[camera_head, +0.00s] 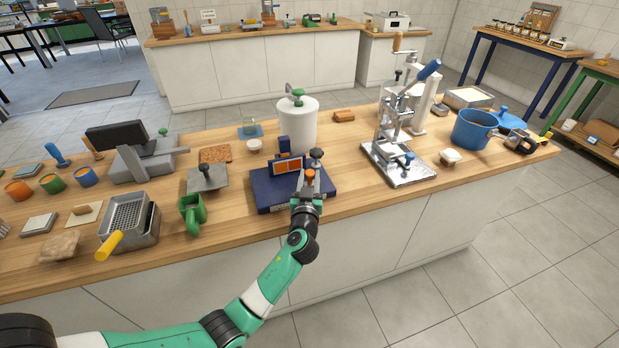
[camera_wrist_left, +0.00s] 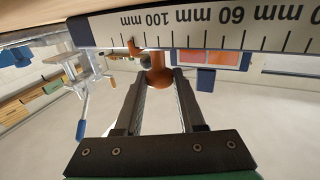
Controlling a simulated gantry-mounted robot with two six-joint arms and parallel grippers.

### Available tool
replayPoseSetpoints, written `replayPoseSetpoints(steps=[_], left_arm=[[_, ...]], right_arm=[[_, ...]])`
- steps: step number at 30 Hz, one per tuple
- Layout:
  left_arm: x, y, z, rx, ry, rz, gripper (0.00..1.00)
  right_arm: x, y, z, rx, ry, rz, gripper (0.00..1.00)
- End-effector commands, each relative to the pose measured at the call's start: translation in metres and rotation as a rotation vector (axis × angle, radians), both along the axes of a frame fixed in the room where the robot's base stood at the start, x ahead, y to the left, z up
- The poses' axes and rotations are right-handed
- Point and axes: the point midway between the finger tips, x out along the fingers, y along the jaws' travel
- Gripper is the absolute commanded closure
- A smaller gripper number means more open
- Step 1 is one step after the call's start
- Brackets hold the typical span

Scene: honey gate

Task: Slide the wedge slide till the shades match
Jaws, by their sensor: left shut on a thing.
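The blue comparator (camera_head: 262,197) stands on the wooden counter. Its small window (camera_head: 289,167) shows two orange halves of nearly the same shade; I cannot tell whether they match exactly. The window also shows in the left wrist view (camera_wrist_left: 208,58). The wedge slide's orange knob (camera_wrist_left: 160,77) is between the fingertips of my left gripper (camera_wrist_left: 158,75), which is shut on it. An orange pointer (camera_wrist_left: 133,48) lies beside the white mm scale (camera_wrist_left: 205,28), a little beyond the 100 mm label. In the head view my left gripper (camera_head: 309,182) is at the comparator's right part. My right gripper is not in view.
A white cylinder (camera_head: 297,125) stands behind the comparator. A blue pot (camera_head: 474,130) stands farther right.

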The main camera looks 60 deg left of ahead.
Motion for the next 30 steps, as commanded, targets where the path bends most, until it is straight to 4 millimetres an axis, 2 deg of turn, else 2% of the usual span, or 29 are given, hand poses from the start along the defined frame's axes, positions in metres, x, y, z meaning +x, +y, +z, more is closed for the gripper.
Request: replayPoseSetpoints(steps=[7, 12, 19, 20, 21, 24, 30], left_arm=[[-0.0003, -0.0001, -0.0005, 0.000, 0.000, 0.000, 1.00], [-0.0073, 0.0008, -0.0024, -0.001, -0.001, -0.001, 1.00], [-0.0072, 0.0009, -0.0004, -0.001, 0.001, -0.001, 1.00], [-0.0072, 0.0009, -0.0004, -0.001, 0.001, -0.001, 0.56], [-0.0072, 0.0009, -0.0004, -0.001, 0.001, -0.001, 0.49], [-0.0072, 0.0009, -0.0003, -0.001, 0.001, -0.001, 0.31], [-0.0072, 0.0010, -0.0002, 0.000, 0.000, -0.001, 0.31]], right_arm=[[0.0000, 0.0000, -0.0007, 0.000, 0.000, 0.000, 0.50], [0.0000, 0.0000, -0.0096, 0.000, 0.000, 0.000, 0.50], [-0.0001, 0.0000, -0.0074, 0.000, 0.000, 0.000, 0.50], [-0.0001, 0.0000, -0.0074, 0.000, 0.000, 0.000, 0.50], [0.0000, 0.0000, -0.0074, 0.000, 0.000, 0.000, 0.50], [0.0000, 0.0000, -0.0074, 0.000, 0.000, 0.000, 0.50], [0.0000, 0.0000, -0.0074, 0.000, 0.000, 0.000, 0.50]])
